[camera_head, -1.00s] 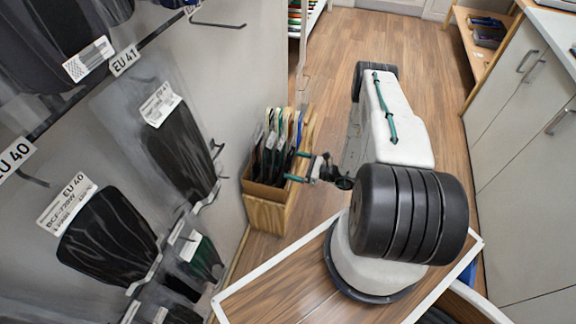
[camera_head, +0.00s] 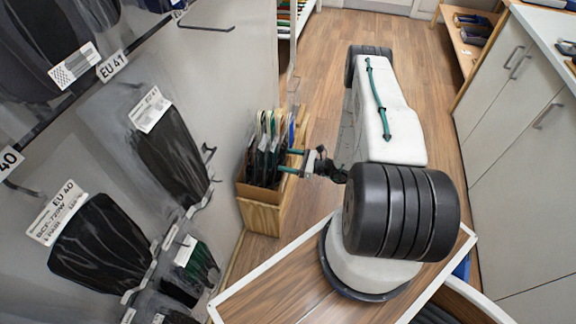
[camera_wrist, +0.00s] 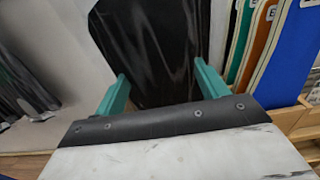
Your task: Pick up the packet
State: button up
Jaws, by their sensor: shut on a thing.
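A black packet (camera_wrist: 150,45) in clear wrapping fills the middle of the wrist view, between my two green fingers. My gripper (camera_wrist: 160,77) is shut on it, one finger at each side edge. Its upper end runs out of the frame. In the head view my gripper (camera_head: 289,161) is at the right side of an open wooden box (camera_head: 260,213) holding several upright packets. There, the held packet cannot be told clearly from the dark ones in the box.
Blue, orange and green-edged sheets (camera_wrist: 284,50) stand close to the right of the held packet. A wall at left carries hanging black packets (camera_head: 103,245) on hooks. White cabinets (camera_head: 520,170) line the right side. The wooden floor (camera_head: 335,50) beyond is clear.

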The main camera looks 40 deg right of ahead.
notch_tip(320, 180, up, 8)
jog(key=v, duration=1.8)
jog(key=shift+f, duration=0.1)
dwell(0.6)
